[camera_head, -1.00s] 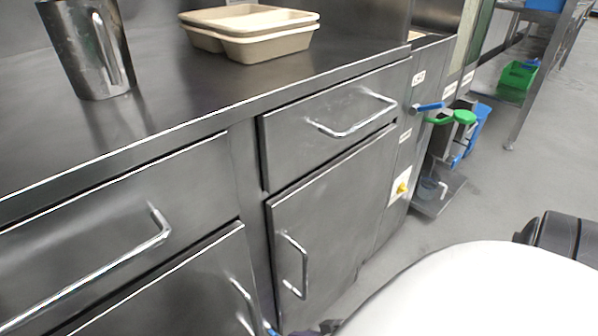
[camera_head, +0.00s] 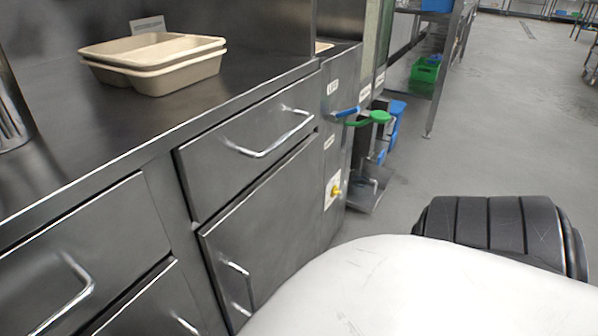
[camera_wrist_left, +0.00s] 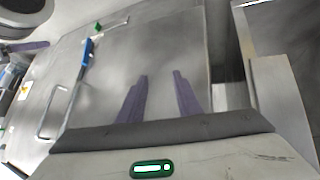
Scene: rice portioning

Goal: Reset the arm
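My left gripper (camera_wrist_left: 160,98) shows in the left wrist view with its two purple fingers apart and nothing between them. It faces a grey steel cabinet front. The head view shows neither gripper; only a large white part and a black ribbed part of my own body fill its lower right. Beige compartment trays (camera_head: 155,60) are stacked on the steel counter at the upper left.
The steel counter (camera_head: 75,130) runs along the left above drawers with bar handles (camera_head: 270,140). Blue and green handled tools (camera_head: 375,117) hang at its far end. A green bin (camera_head: 425,69) sits on a shelf beyond. Grey floor (camera_head: 500,125) at the right is open.

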